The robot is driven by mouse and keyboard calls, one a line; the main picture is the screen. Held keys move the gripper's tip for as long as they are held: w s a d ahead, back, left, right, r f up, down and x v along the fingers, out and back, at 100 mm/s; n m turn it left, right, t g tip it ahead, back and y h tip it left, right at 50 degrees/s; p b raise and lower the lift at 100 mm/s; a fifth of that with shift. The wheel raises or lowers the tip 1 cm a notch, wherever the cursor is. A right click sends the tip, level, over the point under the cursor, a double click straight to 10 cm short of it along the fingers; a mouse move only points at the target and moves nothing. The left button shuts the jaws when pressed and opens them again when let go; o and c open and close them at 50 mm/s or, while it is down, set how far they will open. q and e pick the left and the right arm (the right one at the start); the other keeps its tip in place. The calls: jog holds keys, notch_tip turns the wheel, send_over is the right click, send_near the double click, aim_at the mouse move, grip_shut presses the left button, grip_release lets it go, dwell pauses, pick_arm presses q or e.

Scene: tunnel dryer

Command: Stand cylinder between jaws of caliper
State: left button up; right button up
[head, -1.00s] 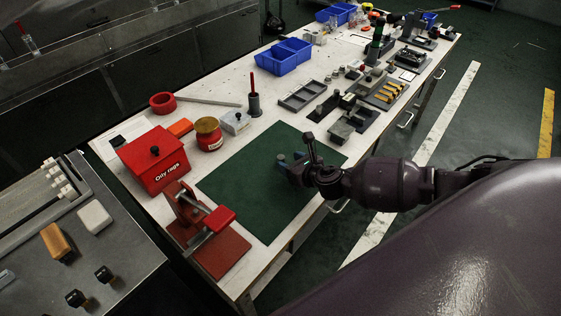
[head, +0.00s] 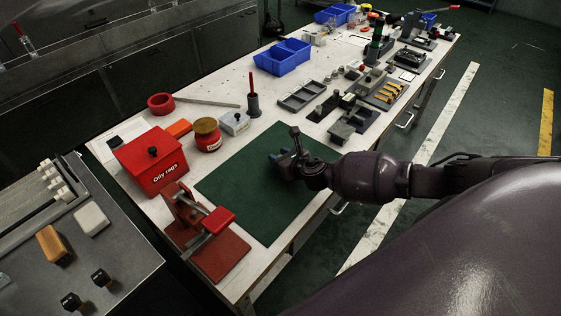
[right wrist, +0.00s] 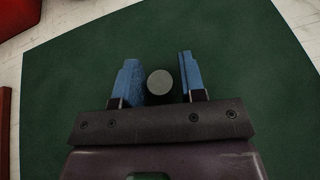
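My right gripper (right wrist: 160,75) has two blue fingers and hangs low over the green mat (right wrist: 230,45). It also shows in the head view (head: 285,157). The fingers are apart. In the head view I cannot make the cylinder out at the gripper. I cannot pick out the caliper for certain among the small dark tools behind the mat. My left gripper is in neither view.
A red press-like fixture (head: 222,255) and a red rag box (head: 150,165) stand left of the mat. A red tin with a brown lid (head: 207,132), a grey tray (head: 302,96) and blue bins (head: 281,57) are behind it. Most of the mat is bare.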

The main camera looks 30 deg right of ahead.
grip_shut()
jog(key=shift+r, duration=0.1)
